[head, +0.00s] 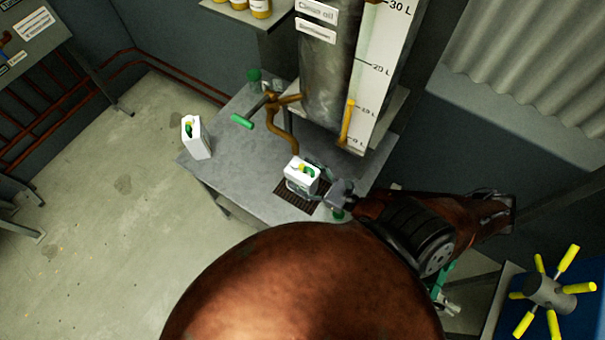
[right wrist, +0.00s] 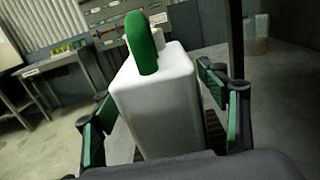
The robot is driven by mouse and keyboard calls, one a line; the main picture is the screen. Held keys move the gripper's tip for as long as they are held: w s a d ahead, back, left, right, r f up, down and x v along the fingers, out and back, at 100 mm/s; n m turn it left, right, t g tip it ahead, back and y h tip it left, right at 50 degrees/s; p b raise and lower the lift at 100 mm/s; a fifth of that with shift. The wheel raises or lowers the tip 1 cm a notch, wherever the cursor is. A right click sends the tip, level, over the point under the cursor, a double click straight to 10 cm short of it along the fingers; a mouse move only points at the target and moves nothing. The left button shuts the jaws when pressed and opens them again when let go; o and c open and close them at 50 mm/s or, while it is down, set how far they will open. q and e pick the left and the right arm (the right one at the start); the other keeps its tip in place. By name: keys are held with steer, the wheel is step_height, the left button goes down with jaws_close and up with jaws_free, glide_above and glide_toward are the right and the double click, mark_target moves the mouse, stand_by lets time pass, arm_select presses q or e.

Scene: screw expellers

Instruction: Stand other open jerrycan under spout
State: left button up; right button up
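A white jerrycan (head: 301,176) with green and yellow parts on top stands upright on or over the dark grate (head: 290,199), close to the brass spout (head: 284,130). I cannot tell whether its mouth is exactly below the outlet. My right gripper (head: 311,191) is at this can. In the right wrist view, its green-padded fingers (right wrist: 165,120) are spread on both sides of the white can (right wrist: 160,100), with gaps showing. My left gripper is not in view.
The grey table (head: 235,150) is clear between the two cans. The tank (head: 327,75) stands behind, with a level scale (head: 385,70) on its right. A green-handled valve lever (head: 243,121) sticks out left of the spout. A yellow-spoked handwheel (head: 549,292) is at lower right.

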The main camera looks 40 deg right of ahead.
steer(key=shift+r, duration=0.1)
steer(key=shift+s+d, duration=0.1)
steer(key=shift+s, duration=0.1)
steer(key=v, duration=1.1)
steer(key=shift+s, duration=0.25)
